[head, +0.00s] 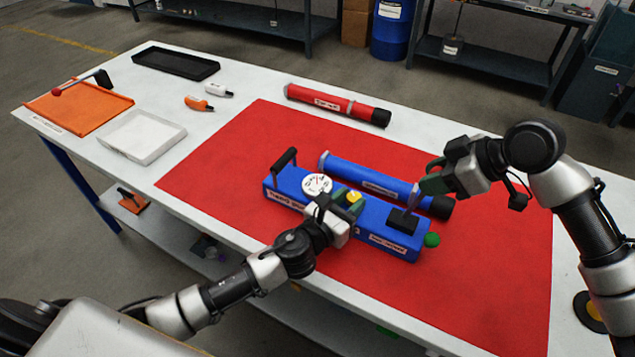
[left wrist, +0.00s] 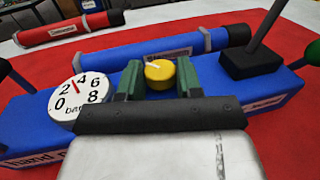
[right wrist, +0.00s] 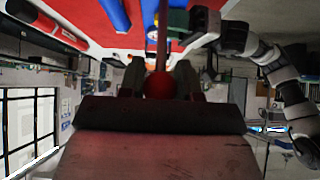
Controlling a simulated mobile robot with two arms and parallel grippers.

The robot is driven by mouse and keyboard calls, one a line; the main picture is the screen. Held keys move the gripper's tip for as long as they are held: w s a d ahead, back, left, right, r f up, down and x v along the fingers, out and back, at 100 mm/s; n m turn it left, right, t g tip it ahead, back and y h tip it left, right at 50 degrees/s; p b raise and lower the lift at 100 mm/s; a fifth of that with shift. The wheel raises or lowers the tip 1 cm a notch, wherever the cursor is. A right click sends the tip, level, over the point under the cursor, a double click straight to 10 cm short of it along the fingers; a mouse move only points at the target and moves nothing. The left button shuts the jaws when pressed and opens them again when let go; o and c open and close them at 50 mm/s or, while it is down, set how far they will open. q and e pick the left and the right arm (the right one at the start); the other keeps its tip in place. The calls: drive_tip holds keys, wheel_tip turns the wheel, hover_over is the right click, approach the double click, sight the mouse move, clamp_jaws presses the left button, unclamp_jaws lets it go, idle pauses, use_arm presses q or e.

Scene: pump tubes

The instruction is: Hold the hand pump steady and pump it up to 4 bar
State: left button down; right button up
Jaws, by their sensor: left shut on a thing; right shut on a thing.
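The blue hand pump (head: 290,196) lies on the red mat, with a black handle at its left end and a green knob at its right end. Its white gauge (left wrist: 80,99) has a red needle between 2 and 4. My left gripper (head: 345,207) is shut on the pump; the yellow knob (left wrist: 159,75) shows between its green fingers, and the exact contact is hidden. My right gripper (head: 427,182) is shut on the red ball end (right wrist: 159,85) of the pump lever. The lever's thin rod (head: 411,199) rises from a black block, leaning right in the head view.
A blue tube (head: 365,178) lies close behind the pump. A red tube (head: 325,101) lies further back. The red mat (head: 240,140) is clear at left.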

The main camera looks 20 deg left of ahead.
drive_tip(key=shift+s+d+f+y, duration=0.25)
drive_tip(key=shift+d+f+y, duration=0.3)
drive_tip(key=shift+d+y, duration=0.25)
drive_tip(key=shift+d+f+y, duration=0.1)
drive_tip(key=shift+d+y, duration=0.2)
drive_tip(key=shift+d, duration=0.1)
drive_tip(key=shift+a+r, duration=0.1)
drive_tip(key=shift+r, duration=0.15)
drive_tip(key=shift+w+a+r, duration=0.1)
drive_tip(key=shift+a+r, duration=0.15)
drive_tip(key=shift+a, duration=0.1)
drive_tip(key=shift+w+a+r+h, duration=0.15)
drive_tip(key=shift+a+h, duration=0.3)
drive_tip(key=shift+h, duration=0.35)
